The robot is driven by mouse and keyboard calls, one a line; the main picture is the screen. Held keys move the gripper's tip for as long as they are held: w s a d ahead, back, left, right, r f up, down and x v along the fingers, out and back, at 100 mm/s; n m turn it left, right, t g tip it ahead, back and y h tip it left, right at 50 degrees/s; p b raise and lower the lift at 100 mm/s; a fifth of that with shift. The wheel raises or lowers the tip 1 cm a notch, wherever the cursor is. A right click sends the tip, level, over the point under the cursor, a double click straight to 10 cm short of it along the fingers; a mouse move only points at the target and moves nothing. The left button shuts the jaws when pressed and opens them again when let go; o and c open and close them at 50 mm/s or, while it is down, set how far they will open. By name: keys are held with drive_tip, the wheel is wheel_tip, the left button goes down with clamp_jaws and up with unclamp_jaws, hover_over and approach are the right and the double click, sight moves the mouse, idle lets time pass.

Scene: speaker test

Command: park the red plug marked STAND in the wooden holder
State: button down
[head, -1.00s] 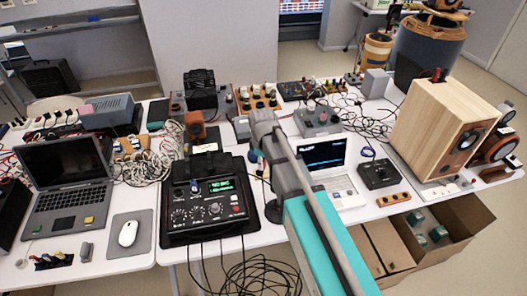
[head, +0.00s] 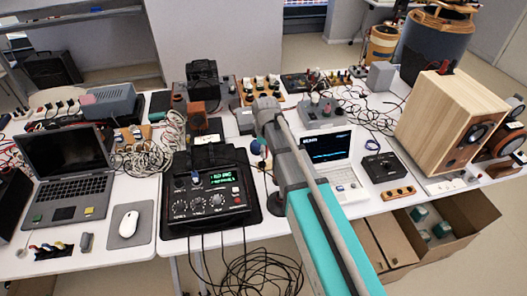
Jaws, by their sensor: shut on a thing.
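My arm reaches up from the bottom right in the head view, and its far end lies over the middle of the table. My gripper's fingers do not show, so I cannot see what is between them. A low wooden block (head: 398,193) with several dark holes lies near the front edge, right of the arm. It looks like the wooden holder, and no plug shows in it. Small red plugs (head: 446,67) stand on top of the wooden speaker (head: 435,120). They are too small for me to read STAND on any.
A black device (head: 210,200) with a green display and trailing cables stands left of my arm. Open cardboard boxes (head: 465,215) stand below the table's right side.

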drive_tip(key=w+a+f+n+b, duration=0.1)
drive_tip(key=w+a+f+b, duration=0.1)
drive_tip(key=w+f+b, duration=0.8)
drive_tip(key=shift+w+f, duration=0.4)
drive_tip(key=shift+w, duration=0.5)
drive_tip(key=shift+f, duration=0.25)
drive_tip(key=shift+f+b, duration=2.95)
drive_tip(key=shift+b, duration=0.15)
drive_tip(key=shift+f+b, duration=0.25)
drive_tip(key=shift+b, duration=0.05)
drive_tip(key=shift+c, duration=1.9)
unclamp_jaws()
drive_tip(key=shift+s+r, duration=0.1)
